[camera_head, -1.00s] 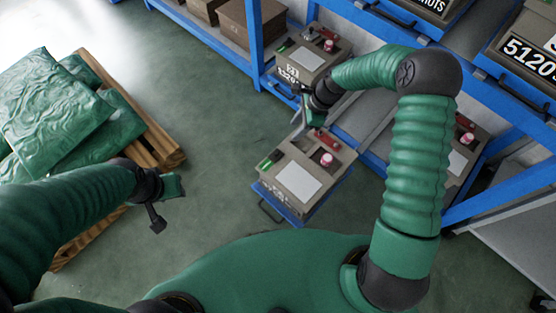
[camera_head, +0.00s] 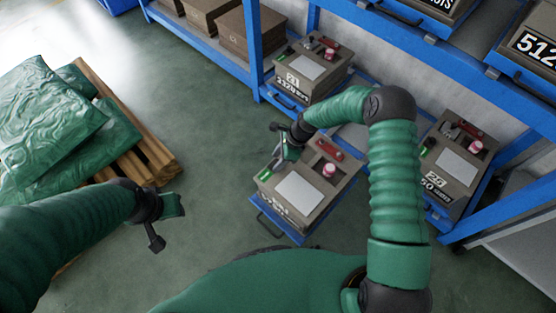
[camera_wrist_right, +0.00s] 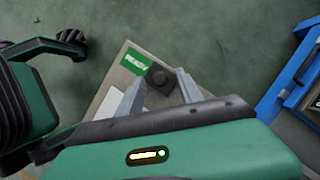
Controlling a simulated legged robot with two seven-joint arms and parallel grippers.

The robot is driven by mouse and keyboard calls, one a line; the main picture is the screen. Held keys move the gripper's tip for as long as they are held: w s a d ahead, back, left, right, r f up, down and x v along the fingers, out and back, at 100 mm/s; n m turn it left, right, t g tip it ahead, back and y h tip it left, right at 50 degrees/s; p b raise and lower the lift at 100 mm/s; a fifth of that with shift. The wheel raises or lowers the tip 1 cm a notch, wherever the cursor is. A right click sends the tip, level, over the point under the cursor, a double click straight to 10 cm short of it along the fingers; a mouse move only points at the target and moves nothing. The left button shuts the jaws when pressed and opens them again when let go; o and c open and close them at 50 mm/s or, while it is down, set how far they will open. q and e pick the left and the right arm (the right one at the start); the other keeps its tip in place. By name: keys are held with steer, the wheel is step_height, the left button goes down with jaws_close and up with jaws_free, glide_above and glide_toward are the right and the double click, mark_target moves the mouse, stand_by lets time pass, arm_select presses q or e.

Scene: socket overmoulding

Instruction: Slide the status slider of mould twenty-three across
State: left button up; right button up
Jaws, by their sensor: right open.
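The middle mould (camera_head: 318,208) is a grey-brown box on a pulled-out blue tray, with a pale plate, red handle and red-and-white cap on top. Its number is too small to read surely. In the right wrist view, a green status field (camera_wrist_right: 136,62) with pale lettering lies beside a dark slider knob (camera_wrist_right: 161,80) on the mould's top. My right gripper (camera_head: 281,163) is over the mould's left corner. Its open fingers (camera_wrist_right: 160,90) are on either side of the knob; contact cannot be told. My left gripper (camera_head: 166,222) hangs apart, seemingly open, over the floor.
Similar moulds stand at the back (camera_head: 312,72) and right (camera_head: 458,158) by the blue rack (camera_head: 500,92). A wooden pallet (camera_head: 150,160) with green sacks (camera_head: 50,120) is on the left. Floor between pallet and middle mould is clear.

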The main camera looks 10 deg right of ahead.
steer(key=shift+c, duration=0.4)
jaws_close()
stand_by(0.9)
